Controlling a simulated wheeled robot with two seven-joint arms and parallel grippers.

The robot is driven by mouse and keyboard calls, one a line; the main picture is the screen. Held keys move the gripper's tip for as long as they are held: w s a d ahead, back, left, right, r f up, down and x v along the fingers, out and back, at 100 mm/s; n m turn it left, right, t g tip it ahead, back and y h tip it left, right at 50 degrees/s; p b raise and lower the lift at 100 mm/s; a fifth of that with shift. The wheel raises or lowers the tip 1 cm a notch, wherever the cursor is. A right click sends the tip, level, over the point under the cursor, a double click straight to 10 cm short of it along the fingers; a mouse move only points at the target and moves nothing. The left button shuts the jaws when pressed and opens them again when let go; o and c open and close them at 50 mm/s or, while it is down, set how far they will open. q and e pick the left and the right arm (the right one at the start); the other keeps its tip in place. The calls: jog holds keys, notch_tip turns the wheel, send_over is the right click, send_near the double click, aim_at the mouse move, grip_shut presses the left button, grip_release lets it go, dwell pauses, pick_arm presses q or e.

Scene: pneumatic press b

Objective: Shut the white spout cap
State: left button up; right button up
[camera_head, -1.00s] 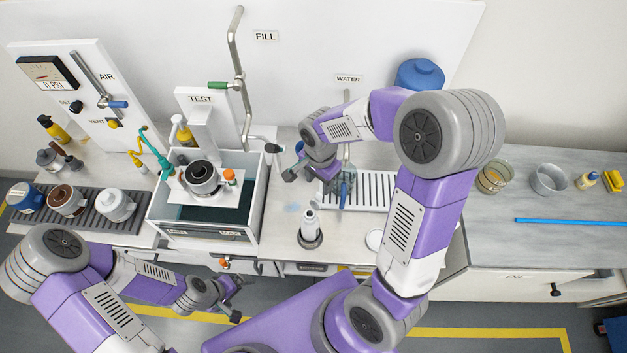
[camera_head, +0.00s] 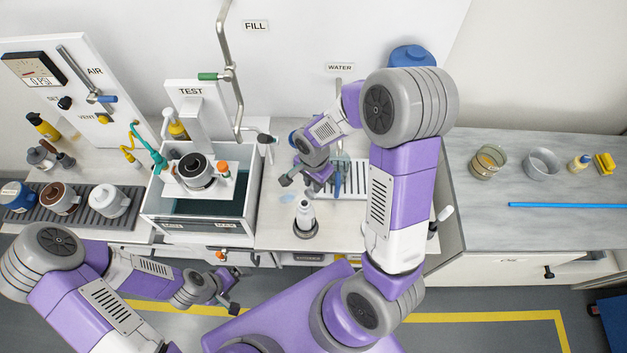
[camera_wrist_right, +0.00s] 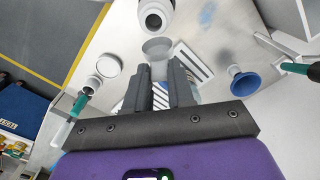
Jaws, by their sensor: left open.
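A round white top, probably the same bottle (camera_wrist_right: 153,18), shows at the upper edge of the right wrist view. My right gripper (camera_head: 300,184) hangs behind the bottle, apart from it. My left gripper (camera_head: 234,294) is open and empty, low in front of the bench.
The water tank (camera_head: 148,218) with the test stand is left of the bottle. A slatted drain (camera_head: 360,186) lies behind my right forearm. A blue funnel (camera_wrist_right: 245,83) and a grey cup (camera_wrist_right: 157,47) show in the wrist view. The right bench has free room.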

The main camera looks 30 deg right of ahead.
grip_shut()
